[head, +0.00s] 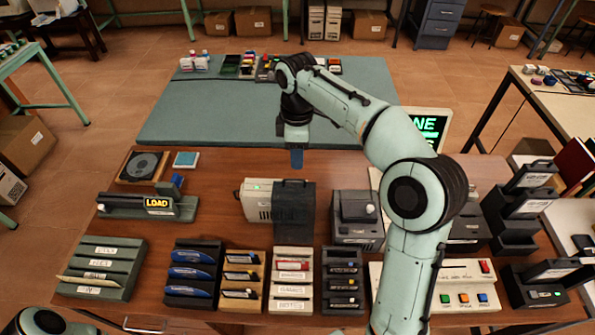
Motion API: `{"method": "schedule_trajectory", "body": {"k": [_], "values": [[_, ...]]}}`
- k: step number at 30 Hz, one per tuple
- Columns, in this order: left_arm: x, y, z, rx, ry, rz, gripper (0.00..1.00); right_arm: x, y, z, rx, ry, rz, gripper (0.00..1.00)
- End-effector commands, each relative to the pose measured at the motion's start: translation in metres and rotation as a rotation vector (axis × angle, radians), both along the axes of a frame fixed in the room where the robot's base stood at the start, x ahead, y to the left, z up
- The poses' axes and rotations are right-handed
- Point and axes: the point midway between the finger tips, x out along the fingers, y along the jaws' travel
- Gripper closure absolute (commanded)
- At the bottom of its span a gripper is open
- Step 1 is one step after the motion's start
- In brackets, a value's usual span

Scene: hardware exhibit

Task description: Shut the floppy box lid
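A dark, smoky panel (294,212), which looks like the floppy box lid, stands roughly upright at the middle of the brown table. It is raised, not lying flat. The body of the box is hard to make out behind it. My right gripper (297,158) points down beyond and above the panel's top edge, apart from it. Its blue tip shows, but the gap between the fingers cannot be made out. My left arm shows only as a small part at the bottom left, and its gripper is out of view.
A beige unit (257,202) with a green light stands against the panel's left side. A grey device (356,215) stands to its right. Labelled racks (292,282) line the front. My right arm crosses the table's right half. The teal mat (215,115) behind has free room.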

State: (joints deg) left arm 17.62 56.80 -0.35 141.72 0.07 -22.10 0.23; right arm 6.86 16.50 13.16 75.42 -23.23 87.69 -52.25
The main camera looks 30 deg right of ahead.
Motion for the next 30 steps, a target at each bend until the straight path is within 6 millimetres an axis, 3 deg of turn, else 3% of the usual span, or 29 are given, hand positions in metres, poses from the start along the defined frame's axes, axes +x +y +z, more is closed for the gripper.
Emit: {"method": "schedule_trajectory", "body": {"k": [1,3,9,15,23,26,27,30], "values": [[-0.010,0.000,-0.008,0.000,0.012,0.000,0.57,-0.003,0.000,-0.017,0.000,0.008,-0.001,0.66],[-0.016,0.000,-0.013,-0.001,0.017,-0.001,0.57,-0.003,0.000,-0.032,-0.001,0.009,-0.001,0.66],[-0.024,0.000,-0.020,-0.001,0.027,-0.001,0.57,-0.003,0.001,-0.061,0.000,0.004,0.000,0.66],[-0.026,0.000,-0.022,0.000,0.030,-0.001,0.57,-0.002,0.001,-0.072,0.001,0.001,0.000,0.66],[-0.025,0.000,-0.022,0.000,0.029,0.000,0.57,-0.002,0.001,-0.072,0.001,-0.001,0.000,0.66],[-0.025,0.000,-0.022,0.000,0.029,0.000,0.57,-0.002,0.001,-0.072,0.000,0.000,0.000,0.95],[-0.025,0.000,-0.022,0.000,0.029,0.000,0.57,-0.002,0.001,-0.072,0.000,0.000,0.000,1.00],[-0.025,0.000,-0.022,0.000,0.029,0.000,0.57,-0.002,0.001,-0.072,0.000,0.000,0.000,1.00]]}}
